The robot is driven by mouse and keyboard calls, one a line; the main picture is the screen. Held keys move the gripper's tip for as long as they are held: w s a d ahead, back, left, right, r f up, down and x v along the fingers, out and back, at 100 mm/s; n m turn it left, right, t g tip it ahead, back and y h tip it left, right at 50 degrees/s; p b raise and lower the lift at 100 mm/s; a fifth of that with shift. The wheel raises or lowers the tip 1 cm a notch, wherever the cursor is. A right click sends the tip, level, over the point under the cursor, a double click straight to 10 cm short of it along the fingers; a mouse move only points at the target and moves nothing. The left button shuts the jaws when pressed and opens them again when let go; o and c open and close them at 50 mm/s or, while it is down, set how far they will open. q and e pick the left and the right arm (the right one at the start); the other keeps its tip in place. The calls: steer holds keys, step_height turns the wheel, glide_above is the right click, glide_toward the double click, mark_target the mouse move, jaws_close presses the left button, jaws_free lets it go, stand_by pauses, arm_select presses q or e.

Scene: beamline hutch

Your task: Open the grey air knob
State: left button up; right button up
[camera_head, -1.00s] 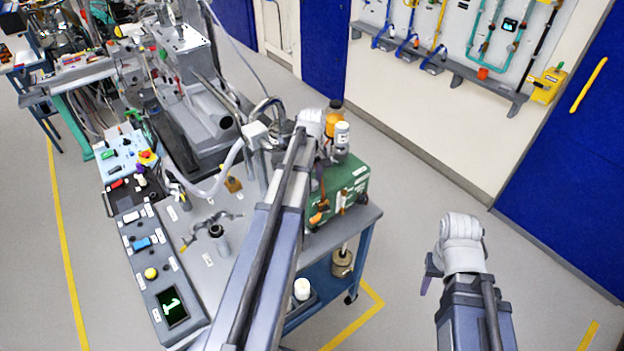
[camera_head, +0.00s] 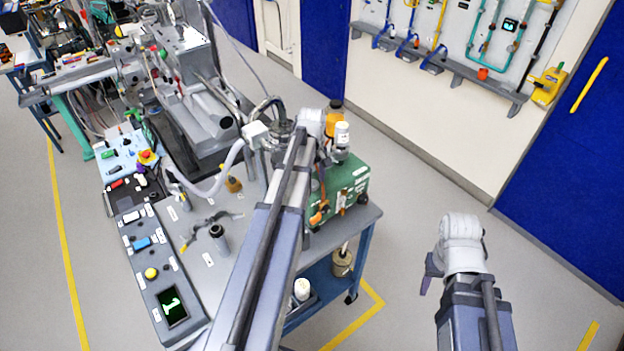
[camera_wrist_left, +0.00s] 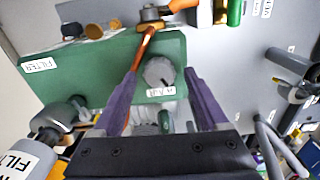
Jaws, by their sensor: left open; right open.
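The grey air knob (camera_wrist_left: 158,72) shows in the left wrist view, on the face of a green box (camera_wrist_left: 100,72), with a white label beside it. My left gripper (camera_wrist_left: 161,78) is open, its two purple fingers apart on either side of the knob in the picture. I cannot tell whether they touch it. In the head view my left arm crosses in front of the green box (camera_head: 350,180) and hides the knob. My right gripper (camera_head: 428,276) is open and empty, over the floor at the right.
A white-labelled bottle (camera_wrist_left: 25,160) is at the lower left there. In the head view, a grey bench (camera_head: 190,215) carries a control panel (camera_head: 160,270). Floor at the right is clear.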

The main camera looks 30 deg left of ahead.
mark_target(313, 183)
arm_select(q)
steer(key=shift+r, duration=0.15)
step_height(313, 183, up, 8)
steer(key=p, duration=0.8)
steer(key=shift+f, duration=0.2)
steer(key=shift+d+f, duration=0.2)
steer(key=s+d+f+m+b, duration=0.5)
steer(key=d, duration=0.5)
steer(key=s+d+f+m+b, duration=0.5)
steer(key=d+m, duration=0.1)
steer(key=d, duration=0.4)
steer(key=s+d+f+m+y+b, duration=0.1)
steer(key=s+d+f+m+b, duration=0.4)
steer(key=d, duration=0.5)
steer(key=shift+s+d+m+b, duration=0.35)
steer(key=shift+s+m+b, duration=0.05)
steer(key=shift+s, duration=0.15)
steer(key=shift+f, duration=0.1)
steer(key=shift+c, duration=0.3)
